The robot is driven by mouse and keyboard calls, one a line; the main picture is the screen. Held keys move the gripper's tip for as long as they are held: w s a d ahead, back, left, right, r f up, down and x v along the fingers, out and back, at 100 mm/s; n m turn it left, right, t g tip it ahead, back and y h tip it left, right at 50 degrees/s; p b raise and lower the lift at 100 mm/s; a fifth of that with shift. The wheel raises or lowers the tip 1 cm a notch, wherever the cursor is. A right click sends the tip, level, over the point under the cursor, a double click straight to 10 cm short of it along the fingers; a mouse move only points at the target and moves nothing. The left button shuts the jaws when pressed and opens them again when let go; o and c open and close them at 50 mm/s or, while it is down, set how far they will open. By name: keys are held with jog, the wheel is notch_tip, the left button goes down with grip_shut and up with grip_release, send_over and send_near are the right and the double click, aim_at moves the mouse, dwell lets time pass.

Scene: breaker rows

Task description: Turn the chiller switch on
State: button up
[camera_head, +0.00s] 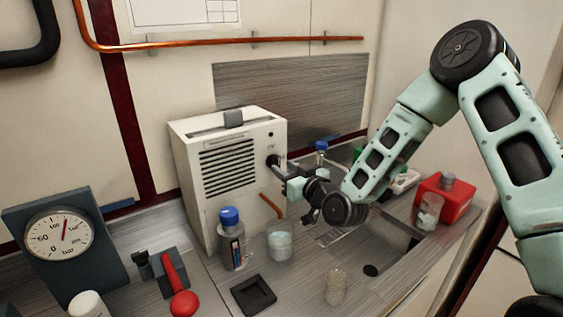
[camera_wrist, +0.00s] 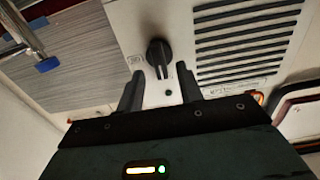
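The chiller is a white box (camera_head: 228,190) with dark louvre slots and a grey handle on top, standing on the bench. Its switch is a round black rotary knob (camera_wrist: 158,52) with a raised grip bar, on the front panel beside the louvres. The knob also shows in the head view (camera_head: 272,160), partly covered by my gripper. My gripper (camera_wrist: 160,76) is open in the wrist view, its two dark fingers apart on either side of the knob's lower end. I cannot tell whether they touch it.
A blue-capped bottle (camera_head: 232,240) and a glass beaker (camera_head: 280,240) stand in front of the chiller. A red container (camera_head: 445,199) is at right, beyond the sink.

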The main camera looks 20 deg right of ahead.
aim_at(275, 163)
jog(key=shift+x, duration=1.15)
grip_shut()
